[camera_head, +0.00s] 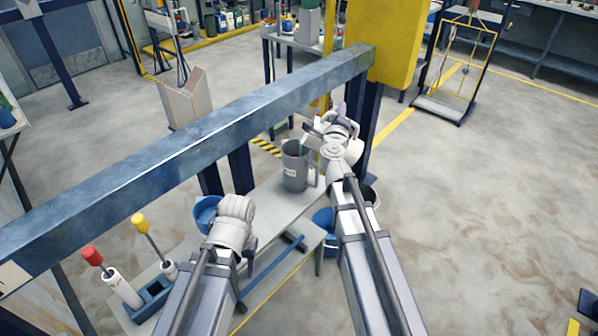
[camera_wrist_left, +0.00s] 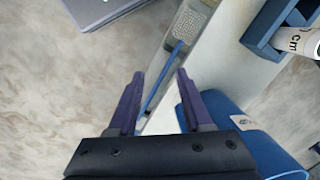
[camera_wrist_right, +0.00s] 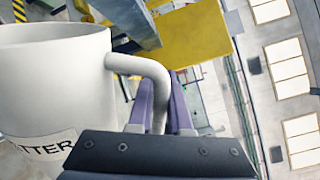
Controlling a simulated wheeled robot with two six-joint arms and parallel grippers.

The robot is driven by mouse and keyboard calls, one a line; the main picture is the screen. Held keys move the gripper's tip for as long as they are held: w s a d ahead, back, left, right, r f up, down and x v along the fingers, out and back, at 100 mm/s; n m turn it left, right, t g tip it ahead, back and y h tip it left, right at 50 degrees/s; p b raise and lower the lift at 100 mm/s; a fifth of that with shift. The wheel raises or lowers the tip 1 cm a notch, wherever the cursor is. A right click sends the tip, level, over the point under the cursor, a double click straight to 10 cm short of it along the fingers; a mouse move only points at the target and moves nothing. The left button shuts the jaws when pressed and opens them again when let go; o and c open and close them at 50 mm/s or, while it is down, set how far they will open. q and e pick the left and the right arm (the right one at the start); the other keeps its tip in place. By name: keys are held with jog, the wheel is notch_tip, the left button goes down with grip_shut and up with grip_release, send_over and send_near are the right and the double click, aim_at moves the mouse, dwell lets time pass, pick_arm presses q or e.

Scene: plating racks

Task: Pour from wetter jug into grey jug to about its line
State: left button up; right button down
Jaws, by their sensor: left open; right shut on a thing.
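The grey jug (camera_head: 293,172) stands upright on the bench, with a pale label on its side. My right gripper (camera_wrist_right: 160,105) is shut on the handle of the white wetter jug (camera_wrist_right: 50,85), whose label partly reads "ETTER". In the head view my right gripper (camera_head: 338,120) is above and to the right of the grey jug, and the wetter jug is mostly hidden by the wrist. Its tilt and contents, and the level in the grey jug, I cannot tell. My left gripper (camera_wrist_left: 158,95) is open and empty beside the bench's near part.
A blue container (camera_head: 205,210) stands behind my left wrist. A blue holder (camera_head: 150,298) with red- and yellow-topped tools is at lower left. A large steel beam (camera_head: 200,140) crosses behind the bench.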

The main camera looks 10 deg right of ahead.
jog(key=shift+a+r, duration=0.1)
dwell(0.3)
jog(key=shift+w+a+r+n+p, duration=0.15)
jog(key=shift+a+r+n+p, duration=0.15)
jog(key=shift+n+p, duration=0.1)
jog(key=shift+f, duration=0.1)
dwell(0.8)
jog(key=shift+s+d+f+m+b, duration=0.3)
jog(key=shift+d+f+m+b, duration=0.4)
jog(key=shift+m+b, duration=0.1)
jog(key=shift+s+d+f+m+b, duration=0.25)
jog(key=shift+d+f+m+b, duration=0.3)
jog(key=shift+f+m+b, duration=0.2)
jog(key=shift+d, duration=0.1)
